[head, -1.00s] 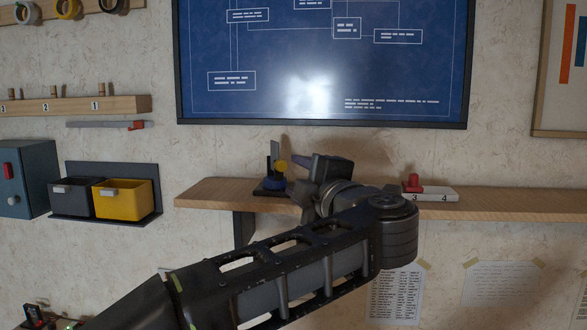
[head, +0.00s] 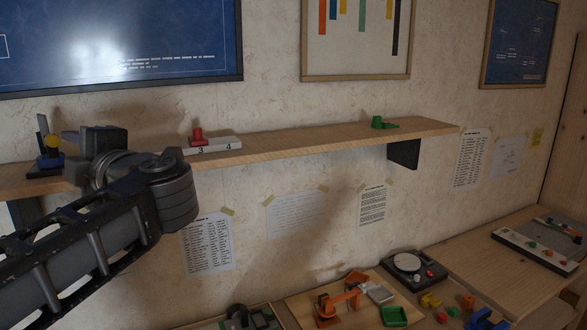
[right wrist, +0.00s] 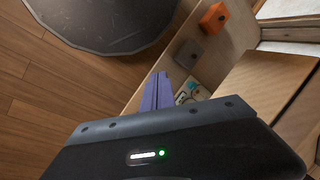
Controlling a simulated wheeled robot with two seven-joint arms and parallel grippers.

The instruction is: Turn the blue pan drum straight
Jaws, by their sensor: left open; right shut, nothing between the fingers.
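The blue pan drum (head: 50,163) is a small blue part low on a dark device at the left end of the wall shelf. A yellow round part and an upright grey plate show above it. The drum's exact turn is too small to tell. My left gripper (head: 72,138) is just right of the device, close to it, with its jaws open. The gripper body hides part of that side, and whether it touches the device is unclear. My right gripper (right wrist: 156,92) shows in the right wrist view with its purple fingers shut and empty.
The shelf (head: 300,137) also bears a white block with a red piece (head: 198,137) and a green piece (head: 380,123). Below right, benches hold an orange device (head: 340,300) and a dark turntable-like device (head: 410,268). An orange block (right wrist: 212,18) lies below my right gripper.

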